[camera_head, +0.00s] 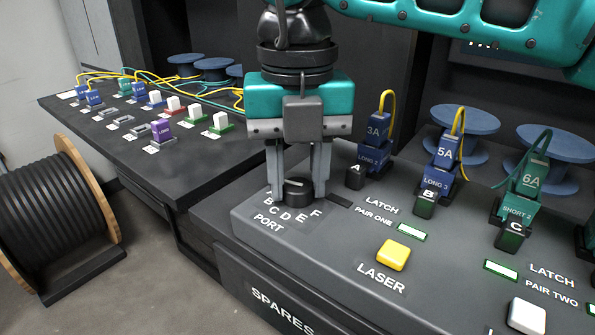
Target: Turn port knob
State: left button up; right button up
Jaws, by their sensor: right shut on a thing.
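The port knob (298,192) is a black round dial with a pale pointer line, on the grey console above the word PORT. Letters including C, D, E and F curve around its near side. My right gripper (298,180) points straight down over it, with one finger on each side, shut on the knob. The fingers partly hide the letters at the knob's left and far side. I cannot tell exactly which letter the pointer marks. My left gripper is not in view.
A yellow LASER button (394,255) and a white button (527,316) sit on the console (330,262). Connectors 3A (375,130), 5A (446,152) and 6A (534,178) stand behind black latches. A side table (110,160) holds coloured plugs. A cable reel (60,215) stands at left.

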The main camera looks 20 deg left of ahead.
aim_at(297, 184)
jog(key=shift+r, duration=0.1)
jog(key=o, duration=1)
jog(key=shift+o, duration=0.2)
notch_tip(297, 184, up, 13)
jog(key=p, duration=0.3)
jog(key=shift+p, duration=0.3)
